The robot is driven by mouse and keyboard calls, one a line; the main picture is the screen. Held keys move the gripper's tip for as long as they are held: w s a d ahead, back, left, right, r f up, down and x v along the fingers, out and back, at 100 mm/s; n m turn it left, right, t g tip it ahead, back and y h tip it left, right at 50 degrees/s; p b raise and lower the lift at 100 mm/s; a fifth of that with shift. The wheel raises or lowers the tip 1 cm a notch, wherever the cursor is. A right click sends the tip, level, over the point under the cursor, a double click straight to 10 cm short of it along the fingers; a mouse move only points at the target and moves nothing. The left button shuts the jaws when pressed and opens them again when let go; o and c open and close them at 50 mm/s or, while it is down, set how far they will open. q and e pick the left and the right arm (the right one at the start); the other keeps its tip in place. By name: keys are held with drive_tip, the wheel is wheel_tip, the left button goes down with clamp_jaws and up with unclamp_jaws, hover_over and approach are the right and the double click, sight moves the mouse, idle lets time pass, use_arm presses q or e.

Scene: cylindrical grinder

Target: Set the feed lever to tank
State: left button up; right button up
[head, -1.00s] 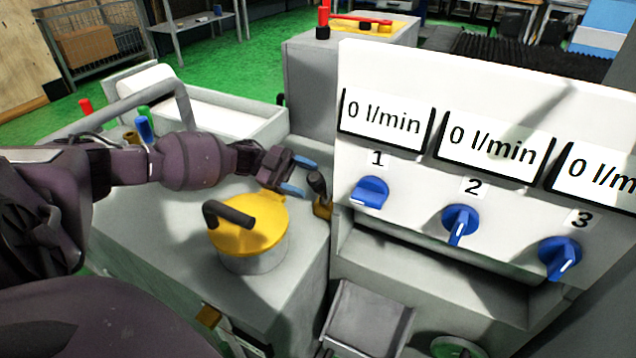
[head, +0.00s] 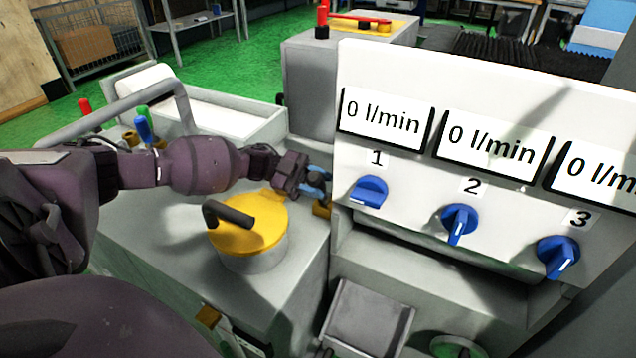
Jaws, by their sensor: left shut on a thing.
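My left gripper (head: 318,180) is at the gap between the grey cabinet top and the white panel, with its blue fingertips around the small dark-knobbed lever. The gripper hides most of that lever; its yellow base (head: 322,208) shows just below the fingers. The gripper is shut on the lever. I cannot read any marking for tank at the lever. My right gripper is out of view.
A yellow-lidded pot (head: 250,232) with a dark handle stands just in front of my left forearm. The white panel (head: 400,160) with blue knobs (head: 369,191) rises close on the right. Red, green and blue levers (head: 143,127) stand at the left.

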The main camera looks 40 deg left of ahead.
use_arm(q)
clamp_jaws()
drive_tip(key=shift+w, duration=0.1)
drive_tip(key=shift+w+a+r+n, duration=0.1)
drive_tip(key=shift+w+r+n, duration=0.05)
drive_tip(key=shift+w+n, duration=0.35)
drive_tip(key=shift+w+a+r+n, duration=0.15)
drive_tip(key=shift+w+n, duration=0.1)
drive_tip(key=shift+n, duration=0.35)
drive_tip(key=shift+w+a+r+n+b, duration=0.15)
drive_tip(key=shift+w+n+b, duration=0.2)
drive_tip(key=shift+w+n, duration=0.45)
drive_tip(key=shift+w+a+r+n+b, duration=0.15)
drive_tip(key=shift+w+n+b, duration=0.2)
drive_tip(key=shift+w+n, duration=0.45)
drive_tip(key=shift+s+n, duration=0.15)
drive_tip(key=shift+n, duration=0.15)
drive_tip(key=o, duration=0.9)
unclamp_jaws()
drive_tip(key=shift+a, duration=0.1)
